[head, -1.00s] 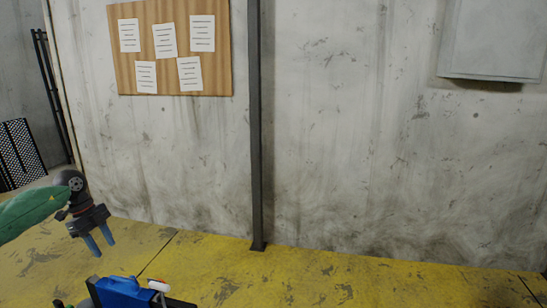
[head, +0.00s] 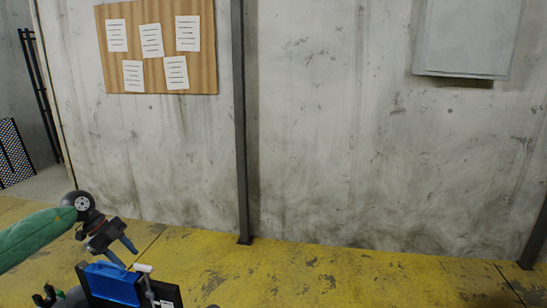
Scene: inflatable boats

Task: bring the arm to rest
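My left arm comes in from the left in a green sleeve (head: 38,238). Its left gripper (head: 123,252) has a dark body and two blue fingers, tilted down to the right. The fingers stand apart with nothing seen between them, so it looks open. It hangs just above a blue item (head: 112,287) in a dark holder at the bottom edge. In the picture the fingertips are close to the blue item; I cannot tell whether they touch. My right gripper is not in view.
A yellow, scuffed floor (head: 290,275) runs along a stained concrete wall (head: 330,140). A grey post (head: 240,130) stands against the wall. A corkboard (head: 152,75) with papers and a grey wall box (head: 467,38) hang above. The floor at centre and right is clear.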

